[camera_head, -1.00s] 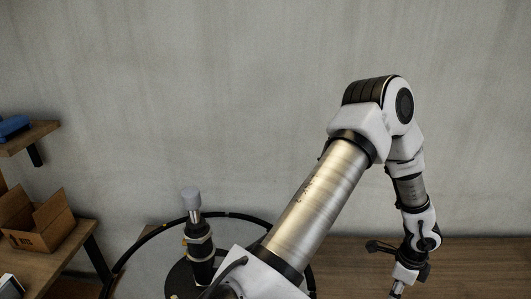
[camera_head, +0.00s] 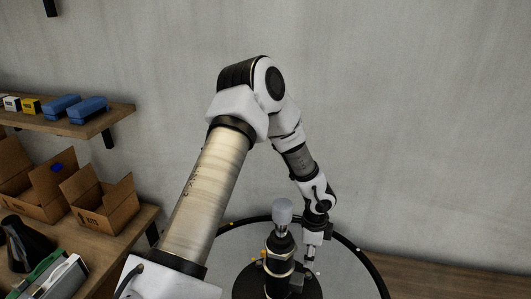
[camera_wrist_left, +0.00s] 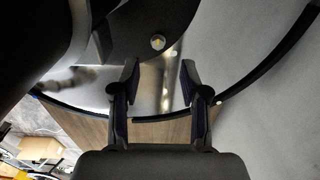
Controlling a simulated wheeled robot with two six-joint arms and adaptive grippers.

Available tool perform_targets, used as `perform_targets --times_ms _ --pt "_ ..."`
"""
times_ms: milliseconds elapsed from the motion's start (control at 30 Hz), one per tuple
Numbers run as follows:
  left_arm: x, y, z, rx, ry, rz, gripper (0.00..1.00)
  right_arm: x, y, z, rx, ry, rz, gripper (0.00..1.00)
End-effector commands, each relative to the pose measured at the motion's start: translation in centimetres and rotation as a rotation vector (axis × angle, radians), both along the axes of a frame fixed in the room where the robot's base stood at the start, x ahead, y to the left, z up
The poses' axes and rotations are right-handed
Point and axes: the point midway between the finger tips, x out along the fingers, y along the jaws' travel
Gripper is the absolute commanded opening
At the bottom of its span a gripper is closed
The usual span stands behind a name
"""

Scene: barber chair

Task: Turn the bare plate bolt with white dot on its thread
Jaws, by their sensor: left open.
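The upturned chair base has a dark central plate (camera_head: 243,284), an upright column with a grey cap (camera_head: 283,212), and a black ring (camera_head: 355,250) around them. My left gripper (camera_head: 309,262) hangs just right of the column, partly hidden. In the left wrist view, its two fingers (camera_wrist_left: 160,88) are apart with nothing between them. Beyond the fingertips, a small bolt (camera_wrist_left: 158,41) with a pale yellowish centre sits in the dark plate. I cannot tell whether it is the bolt with a white dot on its thread. My right gripper is not in view.
A wooden shelf (camera_head: 70,122) with blue boxes and a workbench with open cardboard boxes (camera_head: 103,203) stand on the left. A plain wall is behind. The wooden surface (camera_head: 450,278) right of the ring looks clear.

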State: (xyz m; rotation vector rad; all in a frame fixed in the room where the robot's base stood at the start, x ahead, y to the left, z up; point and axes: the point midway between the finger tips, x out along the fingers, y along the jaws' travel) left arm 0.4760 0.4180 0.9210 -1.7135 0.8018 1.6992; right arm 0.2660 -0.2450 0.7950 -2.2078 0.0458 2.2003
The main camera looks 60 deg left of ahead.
Motion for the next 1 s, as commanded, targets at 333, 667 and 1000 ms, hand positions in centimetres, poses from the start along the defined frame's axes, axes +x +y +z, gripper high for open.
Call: perform_targets --times_ms 333,667,1000 --pt "-0.1 0.0 -4.7 0.002 0.004 -0.001 0.45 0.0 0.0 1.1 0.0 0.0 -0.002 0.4" --pt "0.0 -0.1 -7.8 0.0 0.0 -0.001 0.45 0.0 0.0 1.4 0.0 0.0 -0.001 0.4" --pt "0.0 -0.1 -7.8 0.0 0.0 -0.001 0.0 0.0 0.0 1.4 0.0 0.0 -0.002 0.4"
